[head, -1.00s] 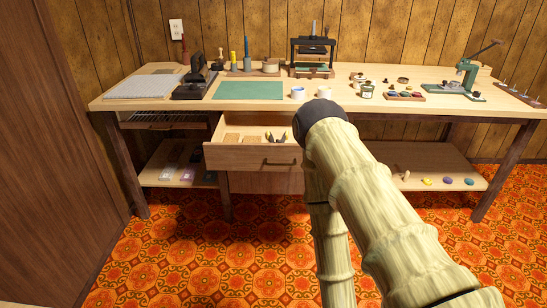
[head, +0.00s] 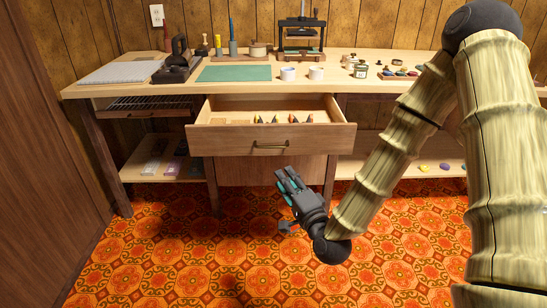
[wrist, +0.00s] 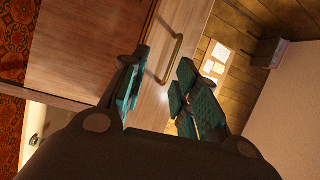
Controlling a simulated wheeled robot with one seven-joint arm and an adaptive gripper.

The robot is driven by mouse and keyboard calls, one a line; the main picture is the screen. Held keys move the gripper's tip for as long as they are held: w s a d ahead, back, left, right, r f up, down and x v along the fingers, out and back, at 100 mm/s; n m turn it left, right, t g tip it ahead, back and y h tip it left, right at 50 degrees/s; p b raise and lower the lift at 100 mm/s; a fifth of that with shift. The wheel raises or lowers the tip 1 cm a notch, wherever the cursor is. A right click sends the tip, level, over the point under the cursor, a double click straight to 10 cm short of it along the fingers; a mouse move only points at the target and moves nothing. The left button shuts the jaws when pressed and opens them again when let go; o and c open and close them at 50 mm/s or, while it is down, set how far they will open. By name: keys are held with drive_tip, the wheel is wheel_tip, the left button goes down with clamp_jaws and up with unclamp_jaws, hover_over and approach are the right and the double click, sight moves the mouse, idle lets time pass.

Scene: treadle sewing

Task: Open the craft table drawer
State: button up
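The craft table drawer (head: 271,138) stands pulled out from under the tabletop, with its inside and contents showing. Its bar handle (head: 271,145) is on the middle of the front panel and also shows in the wrist view (wrist: 172,58). My gripper (head: 287,180) is below and in front of the drawer front, apart from the handle. In the wrist view my gripper (wrist: 155,95) has its teal-padded fingers spread, with nothing between them; the handle lies beyond the fingertips.
The craft table (head: 415,88) carries a green mat (head: 234,73), a black press (head: 301,40), cups and several tools. Pliers-like tools (head: 285,119) lie in the drawer. A lower shelf (head: 165,165) holds small items. The patterned floor in front is clear.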

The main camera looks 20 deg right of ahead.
drive_tip(key=w+r+t+b, duration=0.1)
drive_tip(key=w+r, duration=0.3)
drive_tip(key=w, duration=0.6)
drive_tip(key=shift+w+a+m+b, duration=0.3)
drive_tip(key=shift+w+m+b, duration=0.1)
drive_tip(key=shift+b, duration=0.45)
clamp_jaws()
